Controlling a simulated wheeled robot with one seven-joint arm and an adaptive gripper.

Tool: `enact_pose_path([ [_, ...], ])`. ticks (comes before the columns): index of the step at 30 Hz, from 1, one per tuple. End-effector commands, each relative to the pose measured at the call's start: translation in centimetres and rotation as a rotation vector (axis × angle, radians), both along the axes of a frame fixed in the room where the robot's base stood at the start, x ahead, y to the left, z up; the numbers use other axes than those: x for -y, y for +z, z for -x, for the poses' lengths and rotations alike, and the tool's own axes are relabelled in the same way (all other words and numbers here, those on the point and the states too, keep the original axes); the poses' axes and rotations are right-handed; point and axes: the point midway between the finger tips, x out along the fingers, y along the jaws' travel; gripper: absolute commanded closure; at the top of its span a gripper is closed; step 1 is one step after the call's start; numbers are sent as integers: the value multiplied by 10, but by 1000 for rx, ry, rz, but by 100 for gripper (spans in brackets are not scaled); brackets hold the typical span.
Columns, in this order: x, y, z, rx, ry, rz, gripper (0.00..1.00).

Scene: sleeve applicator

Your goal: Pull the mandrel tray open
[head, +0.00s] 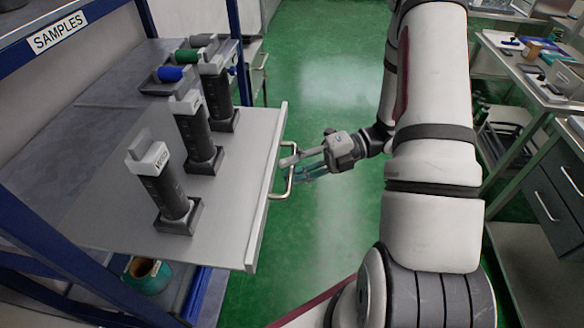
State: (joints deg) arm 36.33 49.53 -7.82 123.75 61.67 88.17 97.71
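The mandrel tray (110,205) is a flat grey sheet with a pale front panel (265,190), sticking out of a blue-framed rack at the left. A light metal bar handle (289,175) stands out from that panel. Three dark upright cylinders stand in square bases on the tray: a near one (173,199), a middle one (196,138) and a far one (217,92). The nearer ones have pale tops. My gripper (289,170) reaches in from the right, its fingertips at the handle. Whether they are closed on the bar is unclear at this size.
A grey bin (160,85) with blue and green rolls sits behind the cylinders. The rack's SAMPLES shelf (57,33) overhangs at upper left. A round teal container (148,275) is below the tray. Benches with drawers (560,200) line the right. Green floor (325,230) is clear between.

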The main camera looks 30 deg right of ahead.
Motion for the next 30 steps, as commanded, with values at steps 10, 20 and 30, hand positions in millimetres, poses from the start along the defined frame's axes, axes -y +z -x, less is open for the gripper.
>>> enact_pose_path([
  [10,61,11,13,2,-3,4,68],
  [20,106,19,25,0,-2,1,68],
  [30,111,21,26,0,-1,1,68],
])
